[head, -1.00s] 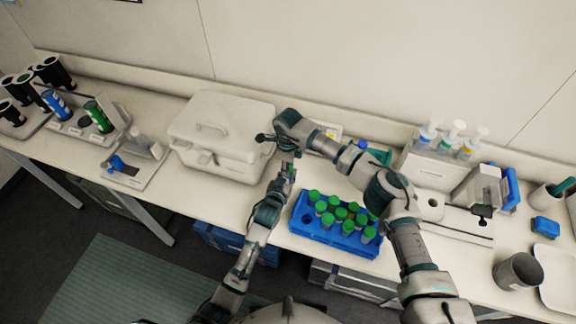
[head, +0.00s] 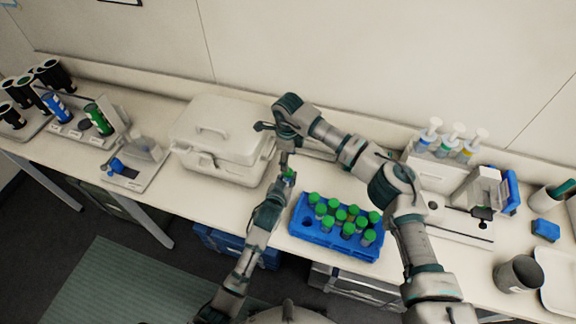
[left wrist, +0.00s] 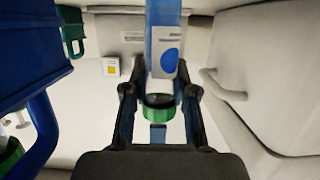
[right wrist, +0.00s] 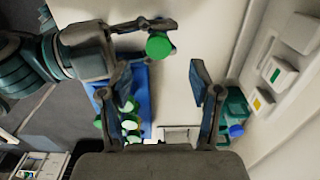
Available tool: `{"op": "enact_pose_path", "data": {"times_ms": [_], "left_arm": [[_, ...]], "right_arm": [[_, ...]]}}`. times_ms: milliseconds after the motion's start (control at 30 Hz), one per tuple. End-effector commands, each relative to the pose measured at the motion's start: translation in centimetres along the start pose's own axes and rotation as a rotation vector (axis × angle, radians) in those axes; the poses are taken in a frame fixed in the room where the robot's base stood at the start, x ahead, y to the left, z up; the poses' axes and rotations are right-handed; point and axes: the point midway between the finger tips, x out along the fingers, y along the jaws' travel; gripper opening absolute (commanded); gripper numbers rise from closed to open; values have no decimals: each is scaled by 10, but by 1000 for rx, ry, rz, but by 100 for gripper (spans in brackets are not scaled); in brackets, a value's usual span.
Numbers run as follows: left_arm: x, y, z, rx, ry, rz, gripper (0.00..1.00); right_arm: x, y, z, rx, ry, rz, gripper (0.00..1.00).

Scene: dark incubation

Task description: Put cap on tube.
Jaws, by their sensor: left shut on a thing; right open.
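A green cap (left wrist: 159,112) is at the tube's end. In the right wrist view this green cap (right wrist: 158,43) shows near the top, by the left gripper's fingers. Whether it is fully seated cannot be told. My right gripper (right wrist: 156,70) is open and empty, with the green cap just beyond its fingertips.
A blue rack (head: 308,229) with several green-capped tubes stands just right of my grippers. A closed white box (head: 225,130) stands to their left.

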Motion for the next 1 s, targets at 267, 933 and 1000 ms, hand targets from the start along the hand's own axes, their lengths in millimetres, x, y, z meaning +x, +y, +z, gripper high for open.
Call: {"op": "enact_pose_path", "data": {"times_ms": [267,933,1000], "left_arm": [[0,0,0,0,-1,0,0],[0,0,0,0,0,0,56],[0,0,0,0,0,0,56]], "right_arm": [[-48,-1,0,1,0,-1,63],[-57,-1,0,0,0,1,63],[-57,-1,0,0,0,1,63]]}}
